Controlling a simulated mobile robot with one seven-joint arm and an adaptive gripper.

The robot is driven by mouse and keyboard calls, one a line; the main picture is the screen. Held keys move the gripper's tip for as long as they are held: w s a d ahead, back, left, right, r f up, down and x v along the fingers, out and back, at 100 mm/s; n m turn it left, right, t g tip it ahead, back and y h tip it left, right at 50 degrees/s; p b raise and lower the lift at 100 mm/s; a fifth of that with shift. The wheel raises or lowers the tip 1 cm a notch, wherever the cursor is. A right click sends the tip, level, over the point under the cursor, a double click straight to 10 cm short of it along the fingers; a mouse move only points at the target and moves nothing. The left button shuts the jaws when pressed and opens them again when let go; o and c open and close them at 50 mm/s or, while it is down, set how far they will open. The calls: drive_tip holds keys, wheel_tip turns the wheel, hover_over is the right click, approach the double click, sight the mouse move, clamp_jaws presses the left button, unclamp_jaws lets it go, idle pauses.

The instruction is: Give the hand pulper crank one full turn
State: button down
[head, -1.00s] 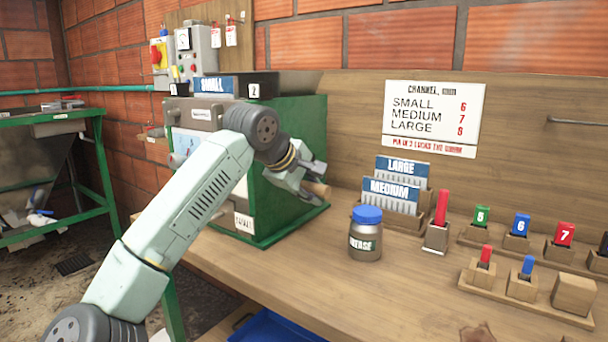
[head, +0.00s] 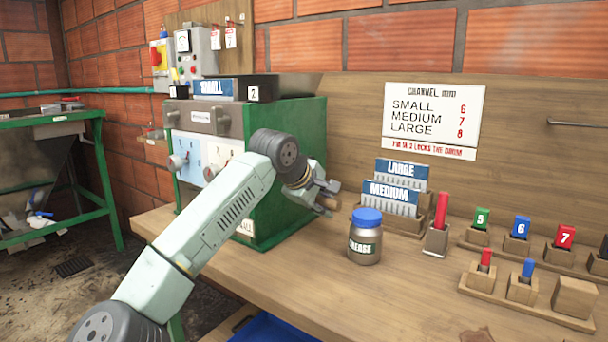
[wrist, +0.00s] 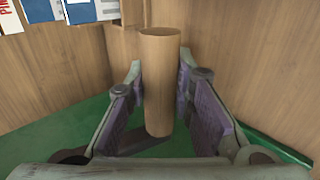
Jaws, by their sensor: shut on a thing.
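The hand pulper (head: 308,125) is a green box-shaped machine on the wooden bench, with a grey front and two dials. Its crank's wooden handle (head: 329,203) shows at my gripper (head: 324,196), beside the pulper's right side. In the wrist view the handle (wrist: 160,80) is a plain wooden cylinder standing between the two purple-padded fingers, and my gripper (wrist: 160,105) is shut on it. A dark crank arm (wrist: 140,143) shows below the handle. In the head view my arm and gripper hide most of the crank.
A grease jar (head: 365,245) with a blue lid stands right of my gripper. Behind it are blue LARGE and MEDIUM plates (head: 395,190). A red-handled tool (head: 440,212) and coloured numbered pegs (head: 521,226) stand further right. The bench front (head: 330,290) is clear.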

drive_tip(key=shift+w+r, duration=0.1)
drive_tip(key=shift+r, duration=0.15)
drive_tip(key=w+d+p, duration=0.2)
drive_tip(key=w, duration=0.1)
drive_tip(key=shift+f, duration=0.15)
drive_tip(key=shift+d, duration=0.1)
